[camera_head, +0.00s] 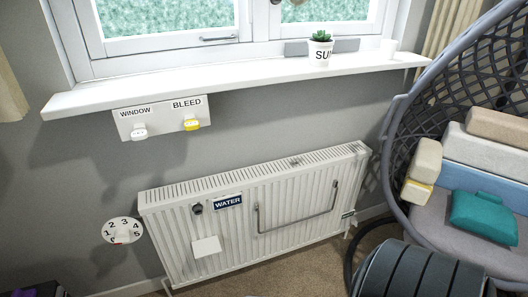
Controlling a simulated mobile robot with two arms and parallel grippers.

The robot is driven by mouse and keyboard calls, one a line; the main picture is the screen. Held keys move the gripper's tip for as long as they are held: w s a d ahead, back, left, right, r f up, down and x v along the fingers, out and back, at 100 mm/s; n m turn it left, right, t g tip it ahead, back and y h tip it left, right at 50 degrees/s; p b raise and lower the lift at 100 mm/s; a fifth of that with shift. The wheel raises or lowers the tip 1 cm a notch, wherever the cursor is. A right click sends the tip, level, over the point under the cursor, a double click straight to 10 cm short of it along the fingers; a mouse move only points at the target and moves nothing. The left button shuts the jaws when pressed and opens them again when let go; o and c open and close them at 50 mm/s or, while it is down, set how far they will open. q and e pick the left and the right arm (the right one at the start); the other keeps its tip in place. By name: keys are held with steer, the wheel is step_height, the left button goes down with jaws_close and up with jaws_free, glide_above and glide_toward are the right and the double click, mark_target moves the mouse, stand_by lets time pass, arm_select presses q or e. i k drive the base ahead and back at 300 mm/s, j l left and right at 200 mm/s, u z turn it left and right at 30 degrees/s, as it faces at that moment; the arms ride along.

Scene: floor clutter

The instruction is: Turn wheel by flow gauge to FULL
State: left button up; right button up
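A round white dial (122,231) with numbers 1 to 5 is on the wall, left of the white radiator (180,240). It has a pale knob at its centre and a small red mark near its lower left edge. A small dark round fitting (197,208) is on the radiator front, beside a dark blue label reading WATER (228,202). I see no flow gauge that I can identify and no FULL marking. Neither of my grippers shows in this view.
A plate marked WINDOW and BLEED (161,116) hangs under the windowsill (230,80), with a white knob and a yellow knob. A bar handle (298,221) is on the radiator. A hanging chair (462,222) with cushions and a dark ribbed object (415,270) fill the right.

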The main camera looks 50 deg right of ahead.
mark_target(354, 220)
steer(key=k+j+z, duration=0.1)
steer(key=k+z, duration=0.2)
steer(key=z, duration=0.15)
steer(key=k+z, duration=0.25)
steer(key=z, duration=1.5)
steer(key=i+u, duration=0.1)
steer(key=i, duration=0.2)
